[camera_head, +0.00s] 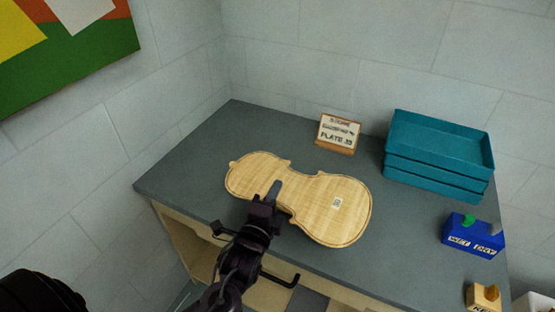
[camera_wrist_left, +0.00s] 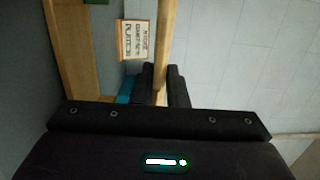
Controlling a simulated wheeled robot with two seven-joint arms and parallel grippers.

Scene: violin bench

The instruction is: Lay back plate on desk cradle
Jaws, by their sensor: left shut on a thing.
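The back plate (camera_head: 312,198) is a pale, violin-shaped wooden plate with a small label on its wide end. In the head view it lies roughly flat over the grey desk (camera_head: 215,135), wide end to the right. My left gripper (camera_head: 271,192) is shut on its near edge at the waist. In the left wrist view the plate (camera_wrist_left: 167,45) shows edge-on as a thin strip between the fingers (camera_wrist_left: 164,85). I cannot tell whether the plate touches something beneath it. I cannot make out the cradle; the plate may hide it. My right gripper is not in view.
A small framed sign (camera_head: 338,134) stands behind the plate; it also shows in the left wrist view (camera_wrist_left: 135,40). Stacked teal trays (camera_head: 437,165) stand at the back right. A blue box (camera_head: 472,236) and a small wooden block (camera_head: 484,297) sit at the right. The desk's back left is clear.

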